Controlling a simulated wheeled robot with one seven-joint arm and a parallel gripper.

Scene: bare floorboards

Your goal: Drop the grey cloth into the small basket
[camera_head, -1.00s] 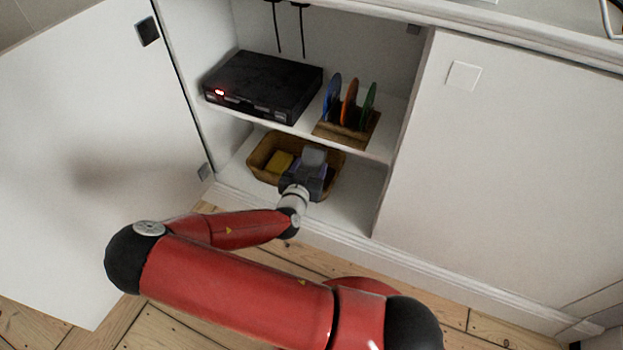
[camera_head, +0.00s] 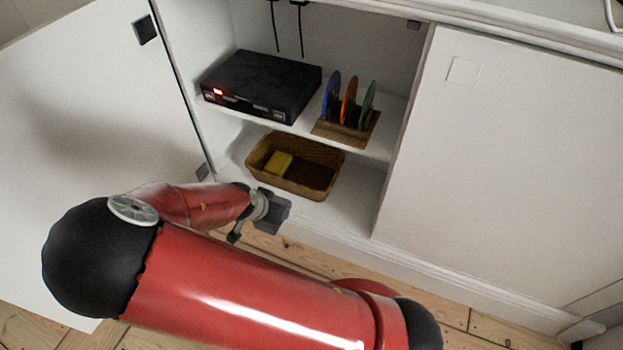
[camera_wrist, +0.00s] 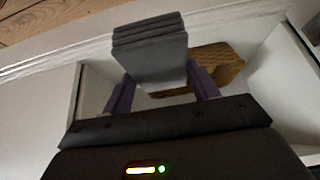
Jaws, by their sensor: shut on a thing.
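The small basket (camera_head: 318,190) is a brown woven tray on the lower shelf of the open cabinet. A yellow block (camera_head: 278,162) lies in its left part; its right part looks empty. My gripper (camera_head: 272,212) is in front of the basket, outside it, near the cabinet's front edge. In the wrist view, its purple fingers are shut on the grey cloth (camera_wrist: 150,55), a thick folded stack. The cloth hides part of the basket (camera_wrist: 215,65) behind it. In the head view the cloth is hard to tell from the dark gripper.
A black box with a red light (camera_head: 262,85) and a wooden rack (camera_head: 345,132) with coloured discs stand on the shelf above the basket. An open white door (camera_head: 90,130) is at left. A closed white panel (camera_head: 500,170) is at right.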

